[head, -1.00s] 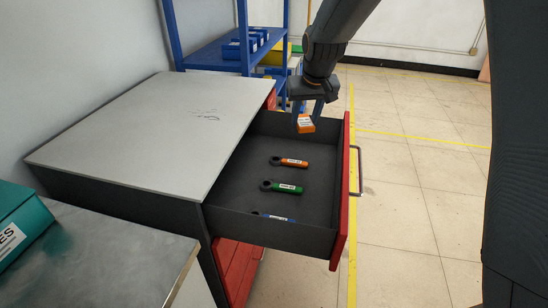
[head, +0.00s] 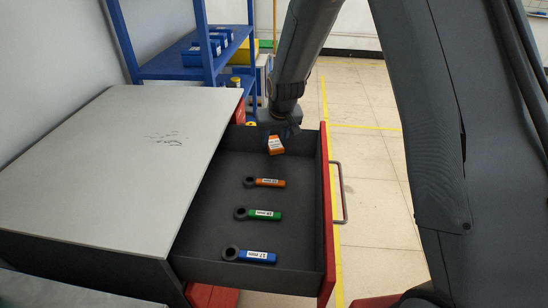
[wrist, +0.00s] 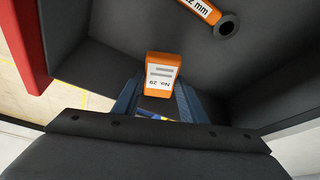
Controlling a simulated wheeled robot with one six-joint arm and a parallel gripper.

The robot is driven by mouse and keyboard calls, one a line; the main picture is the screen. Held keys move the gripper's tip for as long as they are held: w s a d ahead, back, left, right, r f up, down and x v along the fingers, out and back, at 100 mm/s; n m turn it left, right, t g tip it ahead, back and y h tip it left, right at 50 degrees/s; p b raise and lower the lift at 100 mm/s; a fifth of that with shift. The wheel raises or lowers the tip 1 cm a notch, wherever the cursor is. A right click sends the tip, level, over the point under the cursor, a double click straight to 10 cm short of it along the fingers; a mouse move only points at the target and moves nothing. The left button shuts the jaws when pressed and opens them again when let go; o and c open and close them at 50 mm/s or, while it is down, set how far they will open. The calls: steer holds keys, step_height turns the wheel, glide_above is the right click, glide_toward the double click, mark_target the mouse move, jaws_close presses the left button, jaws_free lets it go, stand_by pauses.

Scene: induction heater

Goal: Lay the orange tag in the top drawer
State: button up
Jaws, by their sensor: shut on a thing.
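The orange tag (head: 275,145) has a white label and is held by my gripper (head: 277,131) over the far end of the open top drawer (head: 210,200). In the wrist view the tag (wrist: 161,75) sits between the two fingers of my gripper (wrist: 157,98), its label reading "No. 29". The fingers are shut on it. The dark drawer floor (wrist: 120,50) shows beyond the tag. How high the tag is above the floor is hard to tell.
In the drawer lie an orange-handled wrench (head: 265,182), a green one (head: 258,214) and a blue one (head: 250,256), in a row. The orange one also shows in the wrist view (wrist: 197,8). The red drawer front (head: 327,215) stands right; the grey cabinet top (head: 120,160) lies left.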

mark_target(277, 148)
steer(key=shift+f+p, duration=0.85)
steer(key=shift+f, duration=3.05)
steer(key=o, duration=1)
steer(key=shift+f, duration=0.1)
steer(key=shift+c, duration=0.2)
steer(key=shift+o, duration=0.3)
steer(key=b+v, duration=0.3)
steer(key=v, duration=0.9)
